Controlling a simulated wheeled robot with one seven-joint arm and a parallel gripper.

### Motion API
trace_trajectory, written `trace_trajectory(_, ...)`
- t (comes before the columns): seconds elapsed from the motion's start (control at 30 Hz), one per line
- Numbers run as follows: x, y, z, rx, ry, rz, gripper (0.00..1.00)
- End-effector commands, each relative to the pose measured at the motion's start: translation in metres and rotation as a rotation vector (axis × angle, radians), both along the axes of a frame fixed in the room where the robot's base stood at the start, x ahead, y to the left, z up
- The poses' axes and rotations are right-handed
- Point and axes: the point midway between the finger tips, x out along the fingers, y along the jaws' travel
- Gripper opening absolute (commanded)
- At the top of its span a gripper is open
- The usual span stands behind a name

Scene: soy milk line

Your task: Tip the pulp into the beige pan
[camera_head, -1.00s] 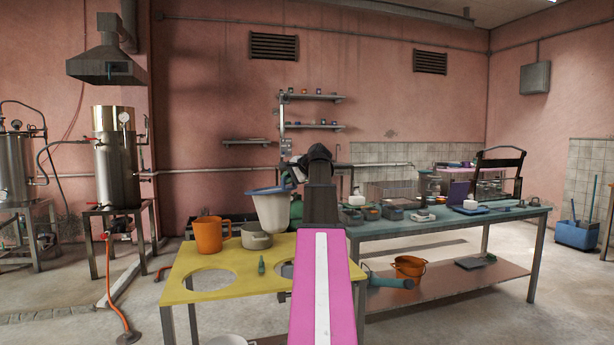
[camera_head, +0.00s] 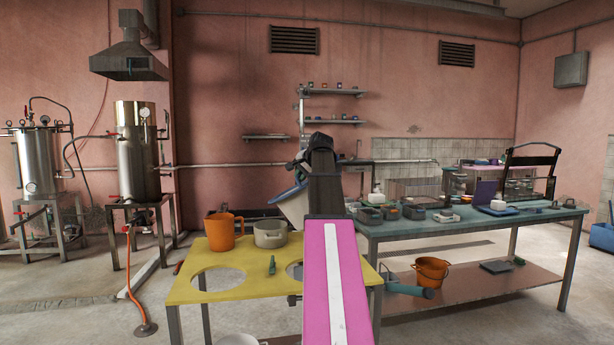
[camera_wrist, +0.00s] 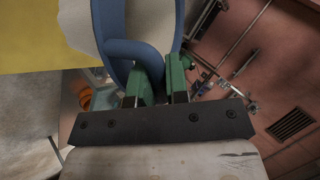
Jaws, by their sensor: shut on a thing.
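The beige pan (camera_head: 270,234) stands upright on the yellow table, right of an orange jug. A whitish strainer bag with a blue rim (camera_head: 291,204) hangs from my gripper above and behind the pan's right side. It is tilted, with its rim sloping down to the left. In the wrist view, the green fingers of my gripper (camera_wrist: 160,82) are shut on the blue rim or its handle (camera_wrist: 130,50). The pulp cannot be made out. In the head view my arm hides the fingertips and part of the bag.
The orange jug (camera_head: 224,231) stands close left of the pan. The yellow table (camera_head: 240,262) has round holes and a small green tool (camera_head: 272,265). A blue-grey bench (camera_head: 480,226) with trays and boxes stands to the right.

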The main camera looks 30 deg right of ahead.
Motion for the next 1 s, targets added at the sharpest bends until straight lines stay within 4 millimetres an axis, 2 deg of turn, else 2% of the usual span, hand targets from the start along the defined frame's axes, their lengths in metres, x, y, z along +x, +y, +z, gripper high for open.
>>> trace_trajectory(0.73, 0.025, 0.059, -0.011, -0.531, 0.224, 0.002, 0.00)
trace_trajectory(1.0, 0.028, 0.061, -0.013, -0.568, 0.240, -0.001, 0.00)
